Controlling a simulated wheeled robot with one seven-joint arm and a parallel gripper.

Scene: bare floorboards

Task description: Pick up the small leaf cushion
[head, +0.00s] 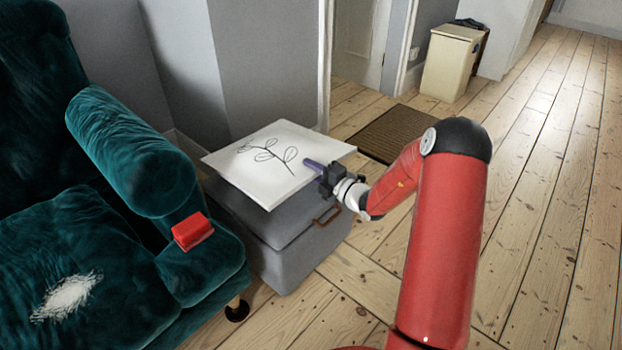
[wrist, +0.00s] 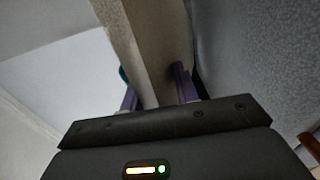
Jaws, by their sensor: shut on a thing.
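The small leaf cushion (head: 240,164) is a flat white square with a dark line drawing of a leafy sprig. In the head view it lies level over a grey fabric storage box (head: 285,255); I cannot tell if it touches the lid. My gripper (head: 314,166) is at its right edge, one purple finger showing over the top face. In the wrist view my gripper (wrist: 158,92) has its two purple fingers on either side of a pale beige band, the cushion's edge (wrist: 150,55). It is shut on the cushion. The underside is hidden in the head view.
A teal velvet armchair (head: 130,155) stands left of the box, with a red block (head: 192,231) on its front. A brown doormat (head: 398,134) and a cream bin (head: 450,64) are behind. The floorboards on the right are clear.

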